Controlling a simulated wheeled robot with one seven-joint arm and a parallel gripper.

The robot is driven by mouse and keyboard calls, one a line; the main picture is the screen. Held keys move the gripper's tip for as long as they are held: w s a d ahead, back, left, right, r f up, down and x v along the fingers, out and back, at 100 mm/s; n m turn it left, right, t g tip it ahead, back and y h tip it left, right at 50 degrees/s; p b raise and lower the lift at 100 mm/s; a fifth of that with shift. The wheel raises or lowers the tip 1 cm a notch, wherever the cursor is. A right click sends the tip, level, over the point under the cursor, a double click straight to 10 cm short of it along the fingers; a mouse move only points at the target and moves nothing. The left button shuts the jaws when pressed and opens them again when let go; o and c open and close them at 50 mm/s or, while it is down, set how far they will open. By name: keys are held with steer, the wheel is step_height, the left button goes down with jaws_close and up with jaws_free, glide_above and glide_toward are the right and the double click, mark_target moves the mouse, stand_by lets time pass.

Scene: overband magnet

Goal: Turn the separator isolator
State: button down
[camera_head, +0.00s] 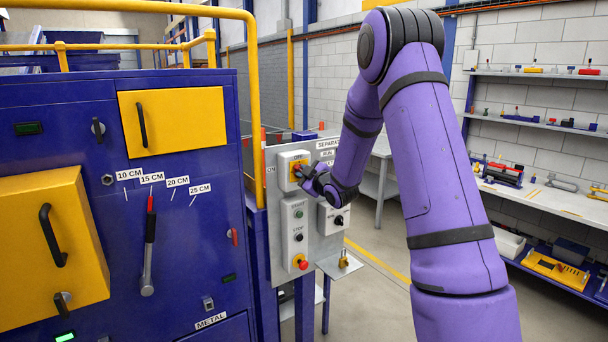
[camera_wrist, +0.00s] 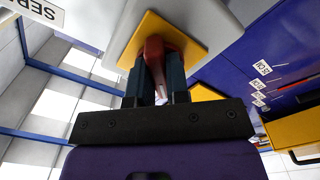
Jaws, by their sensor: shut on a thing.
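The separator isolator is a red handle on a yellow plate (camera_head: 296,169) in a pale box at the top of the grey control panel (camera_head: 328,236). An "OFF" label shows above it and an "ON" label to its left. My gripper (camera_head: 305,174) is at the isolator, and its fingers partly cover the handle. In the wrist view the red handle (camera_wrist: 154,48) sits between my two dark fingers, in front of the yellow plate (camera_wrist: 185,40). My gripper is shut on the handle. The handle's exact angle is hard to tell.
Below the isolator is a start/stop box (camera_head: 295,235) with a red button. A selector box (camera_head: 335,217) is to its right, and a brass padlock (camera_head: 343,259) is on a small shelf below. A yellow rail (camera_head: 256,100) and the blue machine (camera_head: 190,260) stand close on the left.

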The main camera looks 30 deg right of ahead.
steer(key=m, duration=0.4)
steer(key=shift+m, duration=0.3)
steer(key=m, duration=0.4)
steer(key=shift+f, duration=0.1)
stand_by(0.4)
steer(key=c, duration=1.1)
jaws_free()
steer(key=s, duration=1.1)
steer(key=shift+d, duration=0.2)
steer(key=shift+w, duration=0.1)
